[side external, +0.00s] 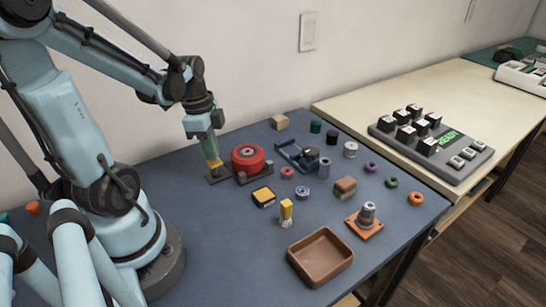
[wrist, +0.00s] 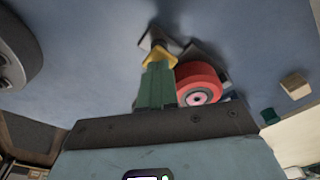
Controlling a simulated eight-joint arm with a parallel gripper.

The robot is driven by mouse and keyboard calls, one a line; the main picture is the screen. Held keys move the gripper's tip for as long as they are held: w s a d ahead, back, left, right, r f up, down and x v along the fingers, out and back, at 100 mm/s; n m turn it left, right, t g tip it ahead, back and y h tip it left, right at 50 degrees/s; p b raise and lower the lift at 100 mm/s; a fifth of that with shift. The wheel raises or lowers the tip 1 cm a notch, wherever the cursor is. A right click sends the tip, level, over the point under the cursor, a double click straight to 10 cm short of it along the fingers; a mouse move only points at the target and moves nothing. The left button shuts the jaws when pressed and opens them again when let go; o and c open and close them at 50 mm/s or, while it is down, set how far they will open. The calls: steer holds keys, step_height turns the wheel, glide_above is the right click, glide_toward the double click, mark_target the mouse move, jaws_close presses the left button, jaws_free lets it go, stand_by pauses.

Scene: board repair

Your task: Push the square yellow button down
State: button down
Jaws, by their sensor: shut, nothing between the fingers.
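In the wrist view my gripper (wrist: 158,60) sits beside a red wheel-like reel (wrist: 200,88).
The red reel (side external: 248,158) stands close right of my gripper. A yellow-handled brush (side external: 286,209) stands just right of the button, and a brown tray (side external: 320,257) lies in front. Several small parts crowd the right side.

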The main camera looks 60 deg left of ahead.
steer(key=shift+f, duration=0.15)
step_height(320, 180, down, 2)
steer(key=shift+s+a+r, duration=0.3)
steer(key=shift+s+a, duration=0.2)
steer(key=shift+s, duration=0.05)
steer(key=shift+s+a+r, duration=0.25)
steer(key=shift+s+a, duration=0.25)
steer(key=shift+s, duration=0.05)
steer(key=shift+r, duration=0.15)
step_height(320, 180, up, 12)
steer(key=shift+s+a, duration=0.4)
steer(key=shift+s, duration=0.05)
stand_by(0.3)
steer(key=w+d+f+n+t, duration=0.1)
steer(key=w+d+n+t, duration=0.2)
steer(key=d, duration=0.6)
steer(key=w+d+f+n+t, duration=0.2)
steer(key=w+d+n+t, duration=0.1)
steer(key=w+d+n, duration=0.2)
steer(key=w+d, duration=0.2)
steer(key=d, duration=0.2)
steer(key=shift+f+y, duration=0.25)
steer(key=shift+y, duration=0.15)
